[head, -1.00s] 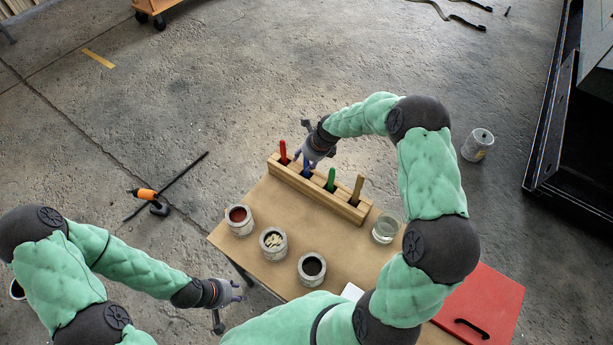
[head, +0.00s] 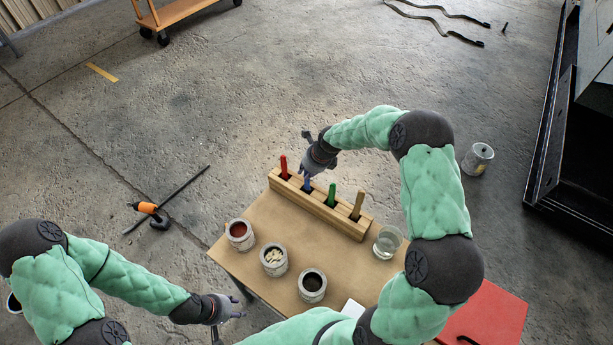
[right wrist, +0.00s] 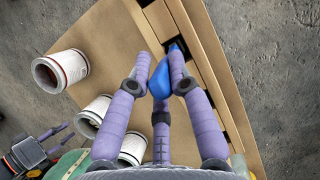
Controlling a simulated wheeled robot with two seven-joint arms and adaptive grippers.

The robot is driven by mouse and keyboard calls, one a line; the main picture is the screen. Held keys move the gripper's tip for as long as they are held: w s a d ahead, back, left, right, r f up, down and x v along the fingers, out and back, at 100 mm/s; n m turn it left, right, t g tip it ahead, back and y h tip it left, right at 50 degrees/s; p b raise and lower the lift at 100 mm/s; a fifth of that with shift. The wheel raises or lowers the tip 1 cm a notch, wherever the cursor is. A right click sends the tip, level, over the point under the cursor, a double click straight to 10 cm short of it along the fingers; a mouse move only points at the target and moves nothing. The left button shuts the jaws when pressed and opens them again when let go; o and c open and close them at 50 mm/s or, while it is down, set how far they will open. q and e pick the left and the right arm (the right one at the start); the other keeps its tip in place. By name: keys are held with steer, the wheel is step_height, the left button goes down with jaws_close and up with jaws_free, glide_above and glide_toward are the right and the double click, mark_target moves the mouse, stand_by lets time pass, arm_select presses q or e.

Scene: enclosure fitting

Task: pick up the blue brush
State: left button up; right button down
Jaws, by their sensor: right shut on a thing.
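The blue brush (head: 307,185) stands in the second slot of the wooden holder (head: 340,219) in the head view, between the red-handled and green-handled brushes. My right gripper (head: 308,177) is over it. In the right wrist view the gripper (right wrist: 161,68) is shut on the blue handle (right wrist: 159,82), its fingers on both sides of it. The brush's lower end is hidden in the dark slot. My left gripper (head: 238,307) is off the table's front left edge, empty and apparently open; it also shows in the right wrist view (right wrist: 62,138).
The red-handled (head: 284,167), green-handled (head: 331,196) and wooden-handled (head: 357,205) brushes stand in the same holder. Several cans and a glass jar (head: 387,242) are on the table. A red panel (head: 495,312) lies at the right. The table's middle is clear.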

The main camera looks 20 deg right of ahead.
step_height(320, 180, up, 16)
steer(key=p, duration=0.2)
stand_by(0.8)
